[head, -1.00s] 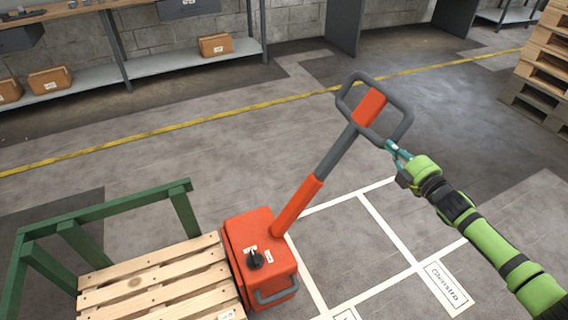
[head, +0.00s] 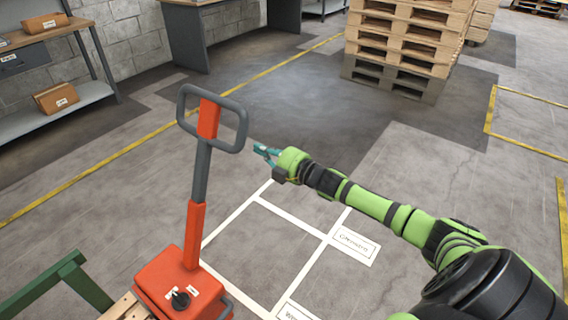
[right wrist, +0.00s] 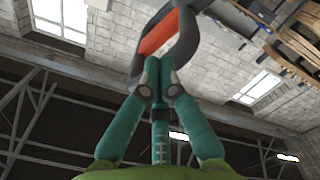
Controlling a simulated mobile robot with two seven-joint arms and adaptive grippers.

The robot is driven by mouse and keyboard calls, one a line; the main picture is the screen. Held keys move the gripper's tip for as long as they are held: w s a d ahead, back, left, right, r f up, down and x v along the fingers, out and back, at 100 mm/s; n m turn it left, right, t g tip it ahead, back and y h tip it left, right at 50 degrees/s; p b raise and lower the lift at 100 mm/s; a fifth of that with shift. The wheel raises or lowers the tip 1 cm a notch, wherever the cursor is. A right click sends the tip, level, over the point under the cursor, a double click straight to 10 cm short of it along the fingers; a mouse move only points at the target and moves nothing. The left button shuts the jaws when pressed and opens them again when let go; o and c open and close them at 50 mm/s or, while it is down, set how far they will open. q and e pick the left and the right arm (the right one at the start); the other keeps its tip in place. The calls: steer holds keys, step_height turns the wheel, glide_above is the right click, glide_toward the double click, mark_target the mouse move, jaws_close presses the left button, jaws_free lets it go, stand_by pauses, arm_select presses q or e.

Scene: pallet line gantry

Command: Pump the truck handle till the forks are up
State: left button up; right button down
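The orange pallet truck body (head: 165,283) stands at the lower left, with a black knob on top. Its orange and grey handle (head: 200,170) rises nearly upright to a grey loop (head: 243,125). The forks are not visible. My right gripper (head: 256,149) is just right of the loop, with a small gap showing in the head view. In the right wrist view its teal fingertips (right wrist: 157,66) are together, with nothing seen between them. The grey loop and orange handle part (right wrist: 158,33) show just beyond the tips. My left gripper is out of view.
A wooden pallet (head: 126,308) and green rail (head: 45,288) are at the lower left. White floor lines (head: 292,217) mark bays right of the truck. Stacked pallets (head: 405,50) stand at the back. A shelf (head: 70,108) lines the left wall. Floor between is clear.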

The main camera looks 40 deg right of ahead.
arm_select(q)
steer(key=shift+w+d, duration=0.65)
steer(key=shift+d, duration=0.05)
arm_select(e)
steer(key=d+v, duration=0.1)
steer(key=v, duration=0.7)
steer(key=shift+f, duration=0.45)
